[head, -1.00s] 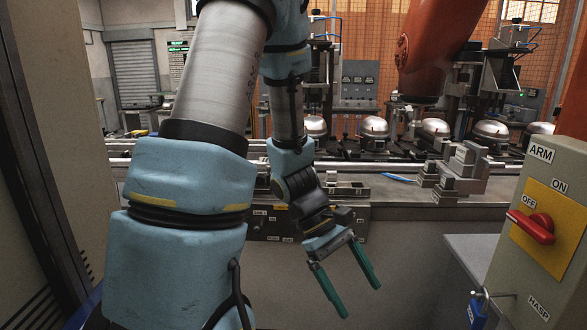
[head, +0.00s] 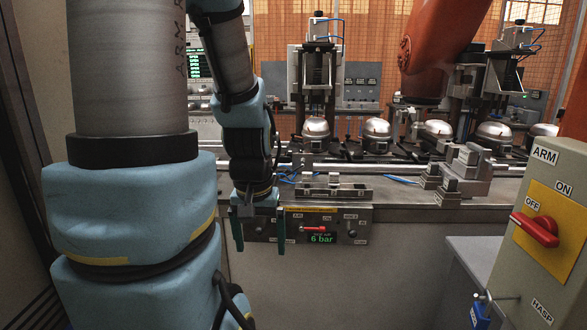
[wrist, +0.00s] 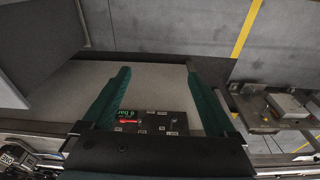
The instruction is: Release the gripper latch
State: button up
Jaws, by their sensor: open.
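A dark control panel (head: 348,213) is on the front of the bench in the head view. It carries a small red lever (head: 313,229) lying roughly level, a green "6 bar" display (head: 321,239), and small knobs with labels too small to read. I cannot tell which part is the gripper latch. My gripper (head: 259,240) points down at the panel's left end, its green fingers apart and empty, hiding part of that end. In the wrist view, the panel (wrist: 170,118) and red lever (wrist: 128,121) appear between the spread fingers (wrist: 158,72).
A box marked ARM (head: 550,190) stands at the right, its red rotary handle (head: 537,229) by OFF, with a blue padlock (head: 478,314) below. Silver compressors (head: 376,130) line the bench behind. An orange robot arm (head: 430,40) hangs above. The space before the bench front is clear.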

aim_at(484, 160)
jog(key=z, duration=1.9)
